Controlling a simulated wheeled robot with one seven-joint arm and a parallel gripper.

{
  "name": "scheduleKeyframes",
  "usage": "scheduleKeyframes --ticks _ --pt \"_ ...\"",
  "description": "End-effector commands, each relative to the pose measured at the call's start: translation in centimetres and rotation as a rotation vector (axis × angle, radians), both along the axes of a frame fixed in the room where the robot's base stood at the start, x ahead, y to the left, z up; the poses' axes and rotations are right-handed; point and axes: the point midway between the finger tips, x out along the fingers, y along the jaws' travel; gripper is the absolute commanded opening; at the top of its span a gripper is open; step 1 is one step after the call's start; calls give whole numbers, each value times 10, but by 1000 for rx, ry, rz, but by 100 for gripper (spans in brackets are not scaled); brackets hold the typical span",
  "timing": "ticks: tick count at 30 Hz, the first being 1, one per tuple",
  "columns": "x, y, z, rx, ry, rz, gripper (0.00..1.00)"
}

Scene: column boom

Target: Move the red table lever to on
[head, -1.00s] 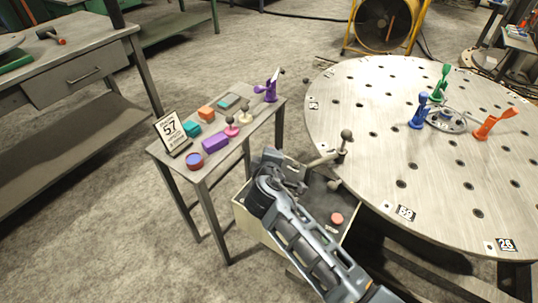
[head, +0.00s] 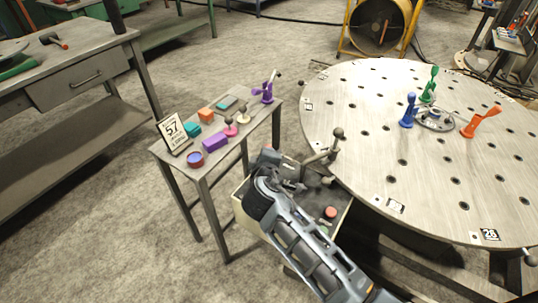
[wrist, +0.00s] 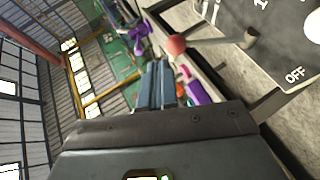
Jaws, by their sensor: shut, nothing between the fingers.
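The red lever shows in the wrist view as a red ball knob (wrist: 176,45) on a grey rod. The rod runs right to a pivot on a dark panel (wrist: 285,35) marked OFF near its lower right. My gripper's fingers (wrist: 155,72) are shut and empty, with the knob just beyond and right of their tips. In the head view my gripper (head: 284,172) is over the box beside the round table, and a small reddish spot beside it may be the knob. My arm hides much of the box. I cannot tell whether gripper and knob touch.
The round perforated table (head: 400,170) carries blue, green and orange clamps. A grey ball-topped handle (head: 337,133) stands at its near edge, close to my gripper. A red button (head: 330,213) sits on the box. A narrow side table (head: 178,163) with small coloured items stands left.

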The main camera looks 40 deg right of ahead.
Motion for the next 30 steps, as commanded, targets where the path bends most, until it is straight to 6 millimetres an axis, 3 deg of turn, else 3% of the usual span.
scheduleKeyframes --ticks 15,30 --pt "-53 43 42 0 1 4 0" --pt "-58 47 47 0 2 3 0"
